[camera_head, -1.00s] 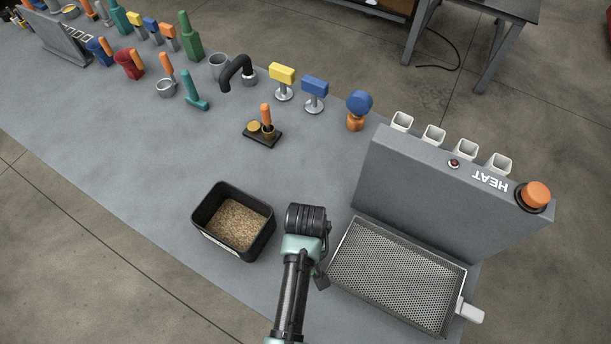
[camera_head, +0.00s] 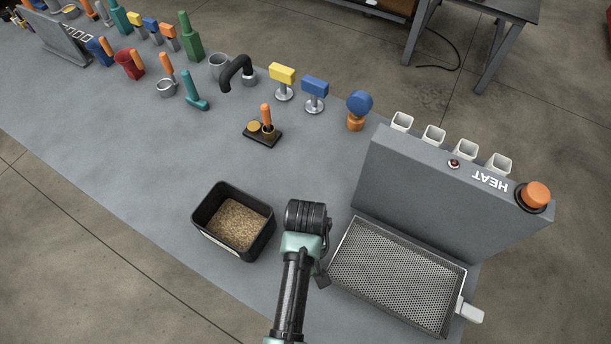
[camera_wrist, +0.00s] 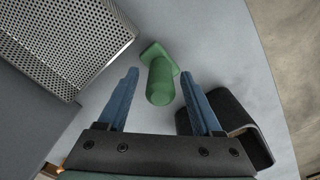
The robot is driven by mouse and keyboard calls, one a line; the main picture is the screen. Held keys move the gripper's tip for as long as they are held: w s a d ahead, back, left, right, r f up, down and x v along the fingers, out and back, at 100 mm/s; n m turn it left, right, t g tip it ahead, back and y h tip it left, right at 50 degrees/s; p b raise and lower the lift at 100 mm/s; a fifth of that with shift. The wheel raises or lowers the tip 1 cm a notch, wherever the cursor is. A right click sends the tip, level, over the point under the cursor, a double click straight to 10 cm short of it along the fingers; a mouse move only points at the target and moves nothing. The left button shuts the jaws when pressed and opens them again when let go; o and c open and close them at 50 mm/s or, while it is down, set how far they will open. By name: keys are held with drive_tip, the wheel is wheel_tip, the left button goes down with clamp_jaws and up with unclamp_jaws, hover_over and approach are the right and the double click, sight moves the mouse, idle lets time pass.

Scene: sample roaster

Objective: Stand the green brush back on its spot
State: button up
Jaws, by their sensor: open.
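In the wrist view the green brush (camera_wrist: 160,82) shows as a rounded handle with a flat green block (camera_wrist: 154,50) at its far end. The handle's near end points toward the camera; I cannot tell for sure whether it stands or lies. My gripper (camera_wrist: 160,73) is open, its two blue fingers spread to either side of the brush with gaps on both sides. In the head view my arm hides both the gripper tips and this brush. Its spot cannot be made out.
A black bin of grain (camera_head: 206,235) stands left of my arm; its dark edge also shows in the wrist view (camera_wrist: 240,115). The perforated tray (camera_head: 395,275) and grey HEAT housing (camera_head: 430,180) are on the right. Tools and cups line the table's far side.

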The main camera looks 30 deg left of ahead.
wheel_tip(320, 180, up, 11)
drive_tip(key=shift+f, duration=0.1)
drive_tip(key=w+r+m+t+y, duration=0.25)
drive_tip(key=w+r+t, duration=0.65)
drive_tip(key=w+r, duration=0.8)
drive_tip(key=w+d+r+m+t, duration=0.1)
drive_tip(key=d+r+t, duration=0.15)
drive_tip(key=r, duration=0.55)
drive_tip(key=w+d+r+m+t, duration=0.1)
drive_tip(key=w+r+t, duration=0.15)
drive_tip(key=r, duration=0.55)
drive_tip(key=s+d+r+m+t, duration=0.1)
drive_tip(key=s+r+t, duration=0.3)
drive_tip(key=r, duration=0.6)
drive_tip(key=s+d+r+m+t+h, duration=0.1)
drive_tip(key=s+d+r+t, duration=0.3)
drive_tip(key=r, duration=0.7)
drive_tip(key=s+d+r+m+t+h, duration=0.1)
drive_tip(key=s+r+t, duration=0.4)
drive_tip(key=r, duration=0.5)
drive_tip(key=shift+s+d+r+m, duration=0.2)
drive_tip(key=shift+s+d+m, duration=0.35)
drive_tip(key=shift+s+d, duration=0.45)
drive_tip(key=shift+s+a+h, duration=0.1)
drive_tip(key=shift+a+h, duration=0.05)
drive_tip(key=shift+h, duration=0.1)
